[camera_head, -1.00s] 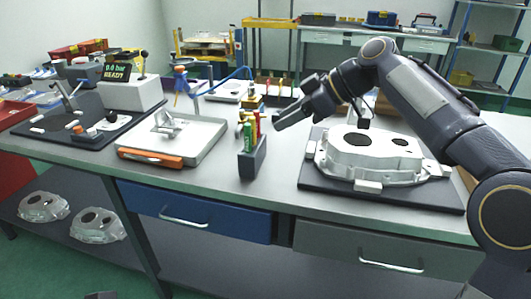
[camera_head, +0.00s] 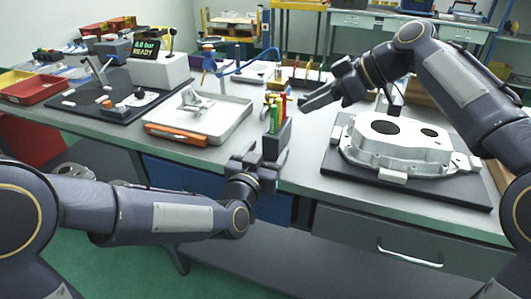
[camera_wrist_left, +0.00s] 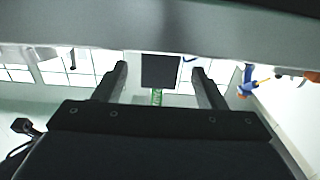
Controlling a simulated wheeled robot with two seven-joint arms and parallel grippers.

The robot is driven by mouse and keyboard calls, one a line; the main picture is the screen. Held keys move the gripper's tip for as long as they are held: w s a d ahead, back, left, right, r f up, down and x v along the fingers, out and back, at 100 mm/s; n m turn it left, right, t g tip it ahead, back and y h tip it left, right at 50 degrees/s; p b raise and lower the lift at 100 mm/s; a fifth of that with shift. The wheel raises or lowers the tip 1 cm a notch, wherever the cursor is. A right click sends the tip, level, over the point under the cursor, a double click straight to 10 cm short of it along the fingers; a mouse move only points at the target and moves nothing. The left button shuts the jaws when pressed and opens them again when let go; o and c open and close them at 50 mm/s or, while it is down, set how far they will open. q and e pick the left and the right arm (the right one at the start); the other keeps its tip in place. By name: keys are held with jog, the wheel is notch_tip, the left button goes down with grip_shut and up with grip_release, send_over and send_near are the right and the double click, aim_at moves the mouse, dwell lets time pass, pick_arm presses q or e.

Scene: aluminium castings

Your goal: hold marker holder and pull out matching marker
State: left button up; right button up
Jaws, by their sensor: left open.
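The marker holder (camera_head: 277,143) is a dark grey upright box near the front edge of the table. Several markers (camera_head: 275,116), among them green, red and yellow ones, stand out of its top. My left gripper (camera_head: 268,165) is open at the holder's lower front; I cannot tell whether it touches. In the left wrist view the holder (camera_wrist_left: 161,70) shows between the two open fingers, with a bit of a green marker (camera_wrist_left: 156,97). My right gripper (camera_head: 308,103) hovers to the right of the markers, apart from them; its opening is not clear.
A metal tray (camera_head: 226,127) with an orange handle lies left of the holder. A large aluminium casting (camera_head: 400,143) sits on a dark mat (camera_head: 340,165) to the right.

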aim_at(277, 135)
pick_arm(q)
jog(key=x, duration=0.7)
jog(key=shift+w+d, duration=0.1)
jog(key=shift+w, duration=0.25)
jog(key=c, duration=1.1)
jog(key=shift+c, duration=0.2)
pick_arm(e)
jog(key=shift+o, duration=0.4)
